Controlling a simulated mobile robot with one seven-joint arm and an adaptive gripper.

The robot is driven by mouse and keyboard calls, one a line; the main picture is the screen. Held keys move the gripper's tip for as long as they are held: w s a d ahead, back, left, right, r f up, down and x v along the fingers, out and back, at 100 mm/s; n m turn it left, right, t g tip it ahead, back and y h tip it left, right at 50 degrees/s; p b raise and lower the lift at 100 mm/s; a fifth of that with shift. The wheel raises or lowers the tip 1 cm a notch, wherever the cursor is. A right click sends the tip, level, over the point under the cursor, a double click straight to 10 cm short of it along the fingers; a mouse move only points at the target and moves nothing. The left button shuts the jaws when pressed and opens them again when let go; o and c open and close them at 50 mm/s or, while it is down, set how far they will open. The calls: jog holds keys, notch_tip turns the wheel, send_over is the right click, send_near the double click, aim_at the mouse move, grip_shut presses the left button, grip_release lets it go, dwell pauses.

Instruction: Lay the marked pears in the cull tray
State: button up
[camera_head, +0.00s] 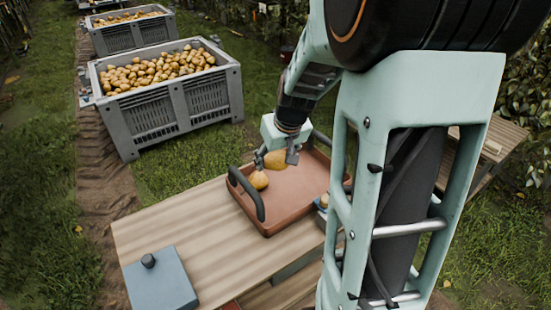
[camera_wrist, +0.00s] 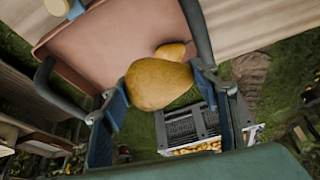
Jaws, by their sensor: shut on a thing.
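My gripper (camera_head: 277,160) is shut on a yellow-brown pear (camera_wrist: 160,84), which also shows between the fingers in the head view (camera_head: 276,158). It is at the far side of a terracotta tray (camera_head: 285,203) with dark handles; I cannot tell whether the held pear touches the tray. A second, yellow pear (camera_head: 258,180) lies in the tray by its left handle, and it shows past the held pear in the wrist view (camera_wrist: 172,51). The tray's floor shows bare in the wrist view (camera_wrist: 100,50). No clear mark shows on either pear.
The tray stands on a wooden table (camera_head: 185,222). A blue-grey box with a black knob (camera_head: 160,280) is at its front left. Grey crates (camera_head: 185,108) full of pears stand on the grass behind.

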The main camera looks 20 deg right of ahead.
jog(key=shift+f, duration=0.1)
jog(key=shift+f+b, duration=6.45)
jog(key=shift+f, duration=0.35)
